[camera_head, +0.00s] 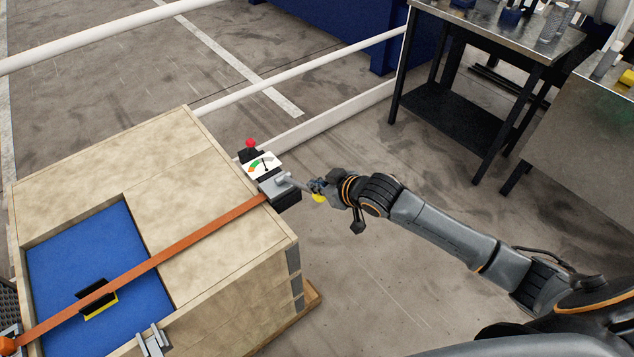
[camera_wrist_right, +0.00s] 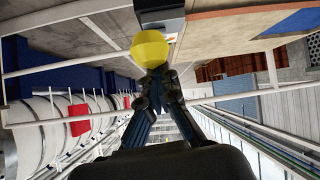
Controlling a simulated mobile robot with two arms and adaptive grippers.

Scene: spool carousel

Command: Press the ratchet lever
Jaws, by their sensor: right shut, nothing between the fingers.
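The ratchet (camera_head: 279,189) is a grey block at the right edge of a wooden crate, with an orange strap running into it. Its lever (camera_head: 298,184) is a grey bar reaching right, with a yellow knob (camera_head: 319,198) at its end. My right gripper (camera_head: 322,187) is shut and empty, its fingertips at the knob end of the lever. In the right wrist view, the yellow knob (camera_wrist_right: 150,48) lies just beyond the closed fingertips (camera_wrist_right: 156,74); whether they touch cannot be told. My left gripper is not in view.
The wooden crate (camera_head: 95,170) has a blue recessed panel (camera_head: 80,250) under the strap (camera_head: 190,240). A dial gauge (camera_head: 262,165) and red knob (camera_head: 250,143) stand beside the ratchet. White rails (camera_head: 300,85) run behind. A metal workbench (camera_head: 500,30) is upper right.

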